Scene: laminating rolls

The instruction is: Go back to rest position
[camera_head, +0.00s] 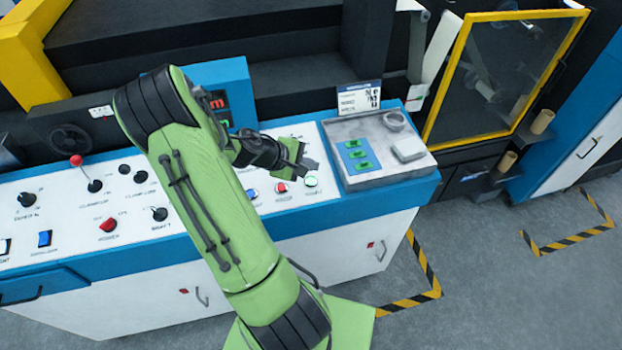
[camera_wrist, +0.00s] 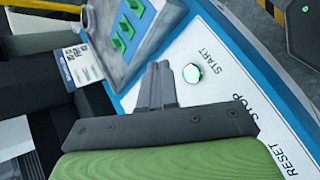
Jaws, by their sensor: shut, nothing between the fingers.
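My gripper (camera_head: 308,164) is shut and empty above the white control panel (camera_head: 78,228) of the laminating machine. In the wrist view my gripper (camera_wrist: 159,70) has its fingers together, beside the green START button (camera_wrist: 192,73). The START button also shows in the head view (camera_head: 311,182), just below the fingertips. I cannot tell whether the fingers touch the panel. My green arm reaches across the panel and hides part of it. STOP and RESET labels show in the wrist view, with their buttons out of sight there.
A grey tray (camera_head: 400,176) with green pieces (camera_head: 358,154) stands right of my gripper. A printed card (camera_head: 358,97) stands behind it. A red-topped lever (camera_head: 77,161) and knobs rise from the panel at left. A yellow-framed door (camera_head: 436,130) stands at right. Grey floor lies clear in front.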

